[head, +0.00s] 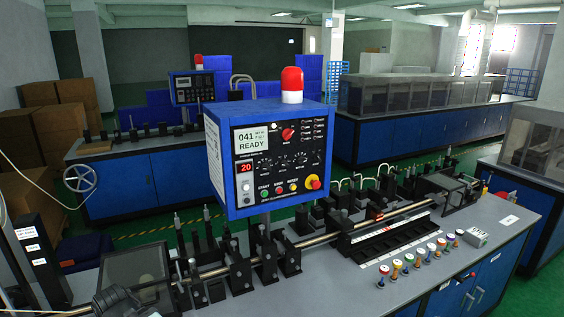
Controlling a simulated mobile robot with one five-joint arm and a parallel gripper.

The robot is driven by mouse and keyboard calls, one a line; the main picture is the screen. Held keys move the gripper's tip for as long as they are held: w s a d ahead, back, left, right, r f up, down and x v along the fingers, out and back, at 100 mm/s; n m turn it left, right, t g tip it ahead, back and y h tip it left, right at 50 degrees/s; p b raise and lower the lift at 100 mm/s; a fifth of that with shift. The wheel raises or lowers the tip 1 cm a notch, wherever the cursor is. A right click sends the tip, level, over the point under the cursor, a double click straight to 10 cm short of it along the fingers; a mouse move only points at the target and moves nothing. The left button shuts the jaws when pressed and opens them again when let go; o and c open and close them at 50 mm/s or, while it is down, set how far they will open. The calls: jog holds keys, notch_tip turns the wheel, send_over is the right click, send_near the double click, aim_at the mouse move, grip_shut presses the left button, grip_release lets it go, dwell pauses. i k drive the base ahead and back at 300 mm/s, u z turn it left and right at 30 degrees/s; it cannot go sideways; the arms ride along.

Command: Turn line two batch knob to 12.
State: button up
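A blue control box (268,158) hangs over the front machine bench, with a red beacon (292,80) on top. Its screen (251,138) reads 041 and READY. A small red display (245,167) reads 20. A red knob (288,133) sits on the upper panel. Several black dials sit in a row below it, including the left dial (264,166) and the right dial (302,159). Their markings are too small to read, so I cannot tell which is the line two batch knob or where it points. My gripper is not in view.
A red-yellow emergency stop (313,182) is at the panel's lower right. A second control box (193,87) stands on the bench behind. Several small coloured-top pieces (420,253) stand on the front bench (490,215). Fixtures and a long shaft (320,237) crowd below the box.

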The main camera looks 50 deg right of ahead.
aim_at(301, 160)
jog(key=z, duration=1)
jog(key=k, duration=0.9)
jog(key=z, duration=0.35)
jog(key=i, duration=1)
